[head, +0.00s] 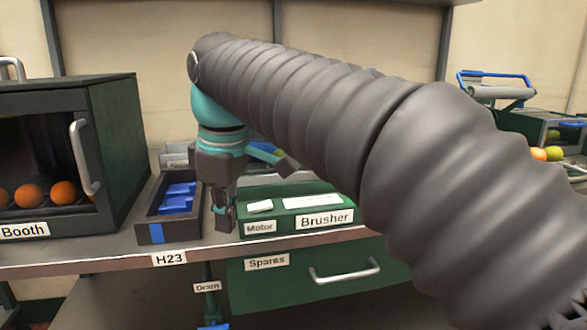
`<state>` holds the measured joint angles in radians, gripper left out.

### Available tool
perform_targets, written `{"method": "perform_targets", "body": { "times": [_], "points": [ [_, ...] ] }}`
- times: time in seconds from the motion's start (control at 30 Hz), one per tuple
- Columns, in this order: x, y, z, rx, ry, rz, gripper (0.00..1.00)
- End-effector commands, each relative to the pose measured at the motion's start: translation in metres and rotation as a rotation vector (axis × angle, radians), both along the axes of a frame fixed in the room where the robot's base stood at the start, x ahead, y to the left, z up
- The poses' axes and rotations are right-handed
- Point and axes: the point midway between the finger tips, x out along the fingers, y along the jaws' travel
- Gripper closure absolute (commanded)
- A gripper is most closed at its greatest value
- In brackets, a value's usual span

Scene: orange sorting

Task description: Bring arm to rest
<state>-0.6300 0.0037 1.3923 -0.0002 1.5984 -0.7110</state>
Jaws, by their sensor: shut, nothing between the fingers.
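My gripper (223,215) hangs fingers down at the end of my arm, near the front edge of the bench. It is shut and empty. It is between a dark tray with blue inserts (152,232) on its left and the green Brusher unit (275,226) on its right. I cannot tell whether the fingertips touch anything. My arm, in a grey ribbed sleeve, spans from the right foreground to the upper middle and hides much of the bench behind it.
A dark green Booth box (119,150) with a silver handle stands at the left, with several oranges (64,193) inside. A Spares drawer (300,290) is below the bench edge. At the right, fruit (553,154) lies near a machine with a blue-trimmed top (500,90).

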Motion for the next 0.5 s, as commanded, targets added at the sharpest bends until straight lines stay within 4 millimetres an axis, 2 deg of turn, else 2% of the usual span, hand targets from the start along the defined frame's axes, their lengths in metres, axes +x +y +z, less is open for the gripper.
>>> {"method": "perform_targets", "body": {
  "times": [0.17,0.23,0.37,0.5],
  "points": [
    [0.002,-0.017,-0.035,0.053,-0.022,-0.211,1.0],
    [0.001,-0.031,-0.051,0.083,-0.034,-0.322,1.0],
    [-0.007,-0.068,-0.084,0.147,-0.062,-0.544,1.0],
    [-0.024,-0.115,-0.12,0.213,-0.093,-0.772,1.0]
  ]
}}
